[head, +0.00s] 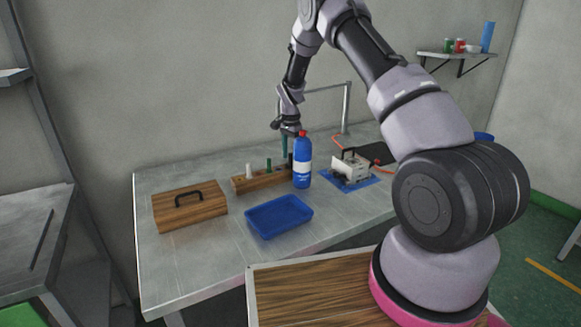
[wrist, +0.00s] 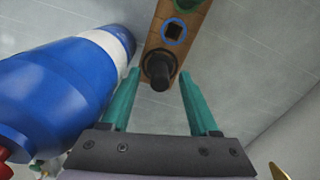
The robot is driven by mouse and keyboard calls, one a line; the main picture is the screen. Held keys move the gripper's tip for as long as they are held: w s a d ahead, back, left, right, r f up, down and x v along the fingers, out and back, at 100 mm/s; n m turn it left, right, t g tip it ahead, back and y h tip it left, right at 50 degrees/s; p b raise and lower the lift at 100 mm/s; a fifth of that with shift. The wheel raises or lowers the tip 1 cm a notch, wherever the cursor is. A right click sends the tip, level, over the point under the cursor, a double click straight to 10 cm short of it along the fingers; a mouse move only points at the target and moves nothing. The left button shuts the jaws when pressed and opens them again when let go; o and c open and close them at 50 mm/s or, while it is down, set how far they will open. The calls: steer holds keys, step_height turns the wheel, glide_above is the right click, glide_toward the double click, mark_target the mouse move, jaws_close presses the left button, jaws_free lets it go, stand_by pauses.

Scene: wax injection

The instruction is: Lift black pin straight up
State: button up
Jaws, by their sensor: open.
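The black pin (wrist: 158,74) stands in the end of a wooden block (wrist: 155,28), seen in the wrist view just beyond my fingertips. In the head view the wooden block (head: 262,179) lies on the metal table, and the black pin (head: 290,159) shows as a thin dark piece at its right end, partly hidden by the blue bottle. My gripper (wrist: 158,82) is open, with one teal finger to each side of the pin and a gap on both sides. In the head view my gripper (head: 287,146) points down behind the bottle.
A blue bottle (wrist: 62,95) with a red cap stands close to my left finger; it also shows in the head view (head: 302,165). A blue tray (head: 278,218), a wooden box (head: 190,207) with a handle and a white machine (head: 350,170) on a blue mat stand nearby.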

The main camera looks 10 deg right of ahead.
jaws_close()
stand_by(1.4)
